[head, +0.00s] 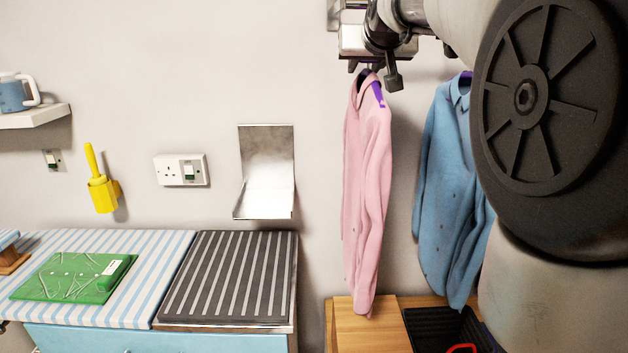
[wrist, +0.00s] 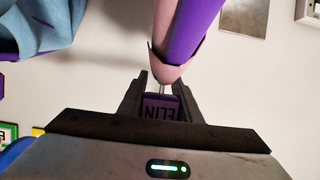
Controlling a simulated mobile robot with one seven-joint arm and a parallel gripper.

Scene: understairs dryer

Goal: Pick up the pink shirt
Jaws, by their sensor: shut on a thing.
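The pink shirt (head: 367,190) hangs upright and edge-on on a purple hanger (head: 378,94) in the head view. My gripper (head: 378,76) is directly above its collar, partly hidden by my arm. In the wrist view, my gripper (wrist: 161,85) is shut at the top of the hanger. The metal hook (wrist: 162,87) and a purple tag with letters (wrist: 161,107) lie between the fingers. The pink collar and purple hanger bar extend beyond the fingertips. I cannot tell whether the hook still touches a rail.
A blue shirt (head: 447,190) hangs close to the right, partly behind my arm. Below are a wooden surface (head: 366,330) and a black crate (head: 436,325). A metal wall bracket (head: 266,170) and a striped counter (head: 150,245) are to the left. Open wall lies between bracket and shirt.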

